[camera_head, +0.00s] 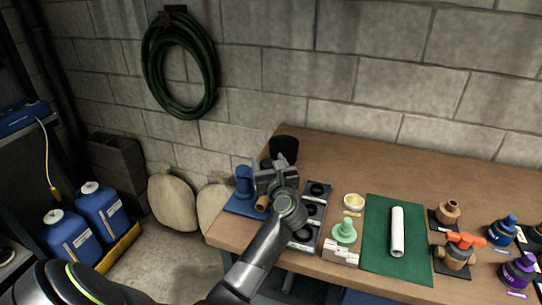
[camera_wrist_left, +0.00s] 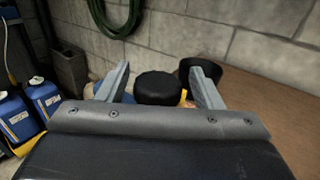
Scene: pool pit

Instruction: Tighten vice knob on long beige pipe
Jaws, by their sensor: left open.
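The blue vice (camera_head: 244,183) stands at the left end of the wooden bench, partly hidden behind my left gripper (camera_head: 272,172). A short tan end of the pipe (camera_head: 262,203) shows below the gripper; the rest of it is hidden. In the left wrist view a round black knob (camera_wrist_left: 158,88) lies between the two spread fingers of my left gripper (camera_wrist_left: 160,82), with gaps on both sides. The fingers are open and no contact with the knob shows. My right gripper is in neither view.
A black cup (camera_head: 284,149) stands close behind the gripper, also at right in the left wrist view (camera_wrist_left: 198,73). A grey tray (camera_head: 307,232), green knob-shaped part (camera_head: 344,233) and green mat (camera_head: 378,262) with a white pipe (camera_head: 397,231) are to the right.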

